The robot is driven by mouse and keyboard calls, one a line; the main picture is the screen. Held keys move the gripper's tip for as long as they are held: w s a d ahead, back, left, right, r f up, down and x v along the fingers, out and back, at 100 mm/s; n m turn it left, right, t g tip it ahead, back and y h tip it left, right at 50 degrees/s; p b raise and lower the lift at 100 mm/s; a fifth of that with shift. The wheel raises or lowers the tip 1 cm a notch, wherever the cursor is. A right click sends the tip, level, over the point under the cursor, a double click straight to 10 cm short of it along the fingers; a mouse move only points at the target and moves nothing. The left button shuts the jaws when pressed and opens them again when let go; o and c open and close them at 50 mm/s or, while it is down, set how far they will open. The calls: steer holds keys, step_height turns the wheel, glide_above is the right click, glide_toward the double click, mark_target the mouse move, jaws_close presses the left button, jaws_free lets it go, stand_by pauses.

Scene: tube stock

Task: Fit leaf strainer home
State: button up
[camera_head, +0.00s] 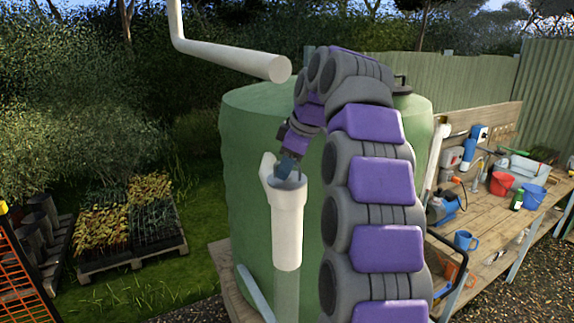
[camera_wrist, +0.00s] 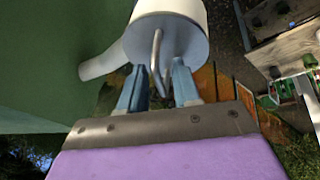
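The leaf strainer (camera_head: 289,182) shows as a grey disc in the mouth of an upright white pipe fitting (camera_head: 287,228), which has a short side branch. In the wrist view the strainer's grey face (camera_wrist: 166,42) fills the mouth of the white fitting (camera_wrist: 168,9); how deep it sits I cannot tell. A thin metal loop handle (camera_wrist: 156,52) sticks out from it towards me. My gripper (camera_wrist: 157,68) has its two blue fingers apart, one on each side of the handle, with gaps visible. In the head view my gripper (camera_head: 291,168) is just above the fitting.
A green water tank (camera_head: 250,160) stands right behind the fitting. A white downpipe (camera_head: 235,60) ends above and left of my wrist. A bench (camera_head: 485,215) with tools and buckets is at right. Plant trays on a pallet (camera_head: 125,225) stand on the grass at left.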

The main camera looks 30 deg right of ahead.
steer(key=shift+o, duration=0.7)
steer(key=shift+s+d+r, duration=0.1)
steer(key=shift+s+r, duration=0.1)
steer(key=shift+r, duration=0.35)
steer(key=p+v, duration=1.2)
steer(key=v, duration=0.4)
steer(key=shift+d, duration=0.1)
